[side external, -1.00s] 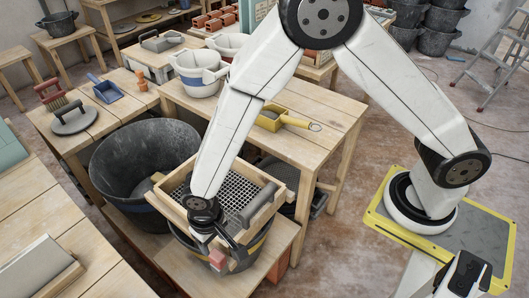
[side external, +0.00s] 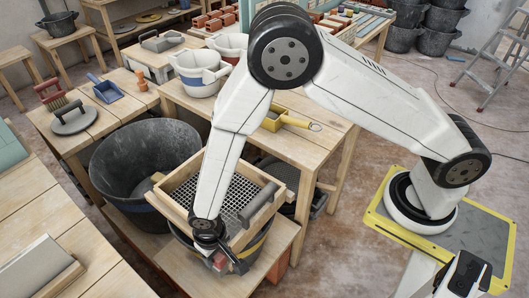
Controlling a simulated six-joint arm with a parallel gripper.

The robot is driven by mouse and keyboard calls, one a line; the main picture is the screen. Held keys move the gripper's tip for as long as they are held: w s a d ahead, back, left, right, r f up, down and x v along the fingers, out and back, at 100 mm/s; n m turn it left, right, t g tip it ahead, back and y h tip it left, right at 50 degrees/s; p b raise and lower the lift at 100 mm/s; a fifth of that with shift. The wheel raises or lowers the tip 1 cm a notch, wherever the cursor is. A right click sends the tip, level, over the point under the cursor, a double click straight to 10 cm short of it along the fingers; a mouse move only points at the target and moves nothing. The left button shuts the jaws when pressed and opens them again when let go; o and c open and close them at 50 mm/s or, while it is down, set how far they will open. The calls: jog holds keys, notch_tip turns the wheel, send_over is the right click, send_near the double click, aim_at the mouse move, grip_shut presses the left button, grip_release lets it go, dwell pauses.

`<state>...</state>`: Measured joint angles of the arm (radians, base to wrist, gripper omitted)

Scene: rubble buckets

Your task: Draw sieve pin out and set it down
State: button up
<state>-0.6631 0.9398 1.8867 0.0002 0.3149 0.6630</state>
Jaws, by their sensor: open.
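The wooden-framed sieve (side external: 179,213) with a dark mesh lies across the top of a dark bucket (side external: 254,257) on a low wooden stand. A small red piece (side external: 219,260), which looks like the sieve pin's head, shows at the near side of the frame, low at the bucket's front. My gripper (side external: 226,263) is open and points down right at this red piece, partly covering it. I cannot tell whether the fingers touch it. The rest of the pin and part of the sieve's near edge are hidden behind my wrist.
A dark bar-like handle (side external: 259,202) lies along the sieve's right side. A large black tub (side external: 119,153) stands close at left. A wooden table (side external: 330,150) with a yellow-handled scoop (side external: 284,119) is behind. The lower stand has bare wood (side external: 284,237) at right.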

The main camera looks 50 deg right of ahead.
jog(key=shift+f, duration=0.9)
grip_shut()
